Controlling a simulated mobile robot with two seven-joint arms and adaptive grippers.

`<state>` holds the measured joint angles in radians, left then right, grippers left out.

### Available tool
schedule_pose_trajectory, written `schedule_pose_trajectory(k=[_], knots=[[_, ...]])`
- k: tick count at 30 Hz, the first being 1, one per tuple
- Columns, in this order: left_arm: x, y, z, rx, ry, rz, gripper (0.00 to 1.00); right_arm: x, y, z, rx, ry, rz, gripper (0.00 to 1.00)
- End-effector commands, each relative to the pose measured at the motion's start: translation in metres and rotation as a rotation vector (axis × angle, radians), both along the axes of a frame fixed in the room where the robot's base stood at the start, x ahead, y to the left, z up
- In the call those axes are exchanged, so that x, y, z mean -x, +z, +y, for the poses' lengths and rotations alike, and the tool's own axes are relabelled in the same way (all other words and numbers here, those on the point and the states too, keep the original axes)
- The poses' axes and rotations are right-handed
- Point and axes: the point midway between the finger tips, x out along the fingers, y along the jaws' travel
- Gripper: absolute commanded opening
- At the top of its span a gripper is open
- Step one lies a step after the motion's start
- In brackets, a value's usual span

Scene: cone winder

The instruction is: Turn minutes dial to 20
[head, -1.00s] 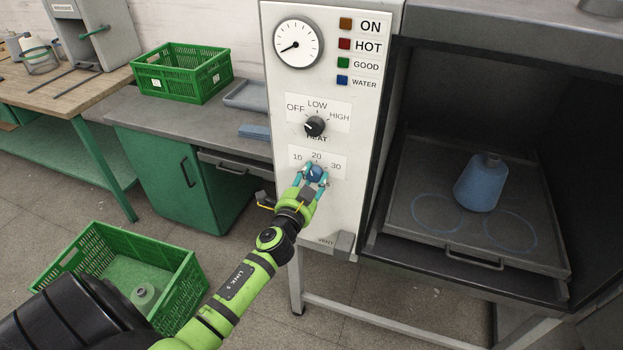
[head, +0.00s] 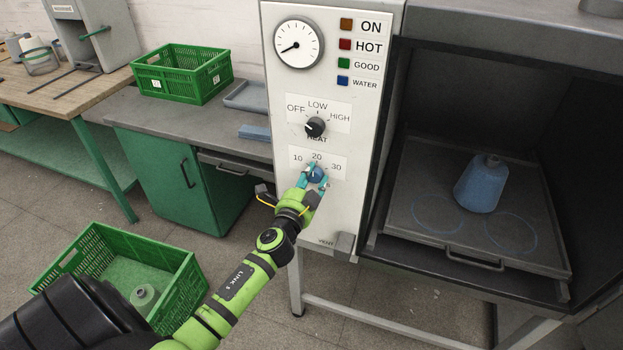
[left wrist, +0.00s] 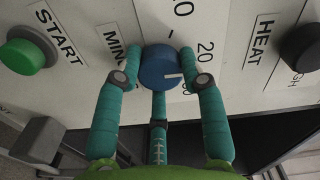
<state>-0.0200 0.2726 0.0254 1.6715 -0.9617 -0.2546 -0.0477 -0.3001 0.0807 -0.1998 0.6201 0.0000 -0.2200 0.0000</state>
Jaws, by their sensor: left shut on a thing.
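The minutes dial is a small blue knob (head: 316,174) on the light panel (head: 348,215), below the 10, 20 and 30 marks. My left gripper (head: 313,182) is shut on it, with teal fingers on either side. In the left wrist view the blue knob (left wrist: 160,68) sits between both fingertips of the left gripper (left wrist: 164,78). Its white pointer line points right, roughly toward the 20 label (left wrist: 205,50); I cannot tell if it is exactly on the mark. Part of the MINUTES label is hidden behind a finger. My right gripper is out of view.
The black heat knob (head: 315,127) is just above the dial. A green START button (left wrist: 22,55) shows in the wrist view. Right of the panel is an open chamber with a blue cone (head: 481,184) on a tray (head: 420,235). A green crate (head: 190,290) stands on the floor.

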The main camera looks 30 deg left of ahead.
Motion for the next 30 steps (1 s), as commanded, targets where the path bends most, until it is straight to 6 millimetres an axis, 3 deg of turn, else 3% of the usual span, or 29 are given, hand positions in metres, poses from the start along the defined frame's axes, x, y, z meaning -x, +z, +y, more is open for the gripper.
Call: schedule_pose_trajectory(k=[1,2,3,17,30], knots=[[-0.002,0.007,-0.003,-0.003,-0.009,-0.015,0.07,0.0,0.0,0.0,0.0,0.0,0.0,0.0],[-0.002,0.007,-0.003,-0.003,-0.009,-0.015,0.48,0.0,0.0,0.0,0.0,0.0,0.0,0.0],[-0.002,0.007,-0.003,-0.003,-0.009,-0.015,0.64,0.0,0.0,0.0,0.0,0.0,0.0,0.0],[0.008,0.001,-0.003,0.002,-0.004,-0.003,0.64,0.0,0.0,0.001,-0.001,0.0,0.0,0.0],[0.091,0.002,-0.024,0.001,-0.003,-0.004,0.64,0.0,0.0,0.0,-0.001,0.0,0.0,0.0]])
